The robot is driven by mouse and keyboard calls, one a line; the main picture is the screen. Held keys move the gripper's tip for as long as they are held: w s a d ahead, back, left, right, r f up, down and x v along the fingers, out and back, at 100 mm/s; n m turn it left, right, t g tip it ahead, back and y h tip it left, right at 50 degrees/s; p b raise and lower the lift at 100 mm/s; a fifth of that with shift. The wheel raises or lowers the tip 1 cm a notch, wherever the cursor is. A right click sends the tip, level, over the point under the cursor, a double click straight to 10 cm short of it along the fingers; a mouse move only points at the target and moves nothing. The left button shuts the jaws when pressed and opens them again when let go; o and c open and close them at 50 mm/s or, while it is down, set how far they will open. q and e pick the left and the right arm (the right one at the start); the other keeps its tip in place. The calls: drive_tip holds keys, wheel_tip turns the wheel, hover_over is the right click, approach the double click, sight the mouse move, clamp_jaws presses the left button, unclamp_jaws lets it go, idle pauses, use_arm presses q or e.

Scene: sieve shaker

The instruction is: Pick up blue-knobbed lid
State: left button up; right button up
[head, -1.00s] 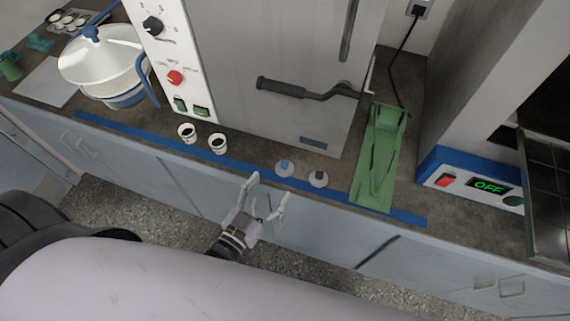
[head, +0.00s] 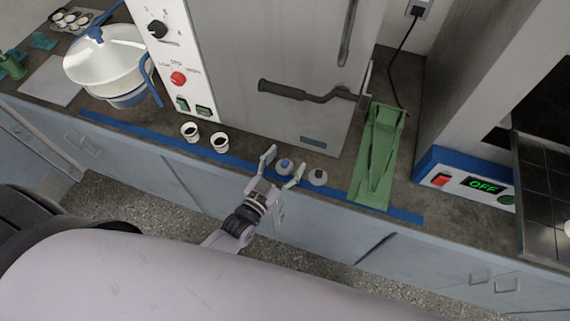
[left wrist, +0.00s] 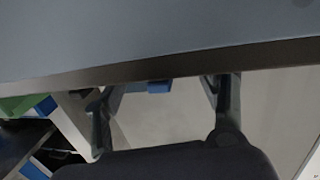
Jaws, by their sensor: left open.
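The blue-knobbed lid (head: 285,166) is a small pale disc with a blue knob, lying near the front edge of the counter. My left gripper (head: 284,163) is open, with its fingers reaching over the counter edge. In the head view its fingertips lie on either side of the lid, which is not gripped. The left wrist view shows both spread fingers and a small blue piece (left wrist: 158,87) between them; I cannot tell surely whether it is the knob. My right gripper is not in view.
A similar dark-knobbed lid (head: 318,178) lies close to the right finger. Two small white cups (head: 220,142) stand to the left. The grey furnace cabinet (head: 270,60) stands behind.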

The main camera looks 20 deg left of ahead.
use_arm(q)
drive_tip(key=c, duration=1.6)
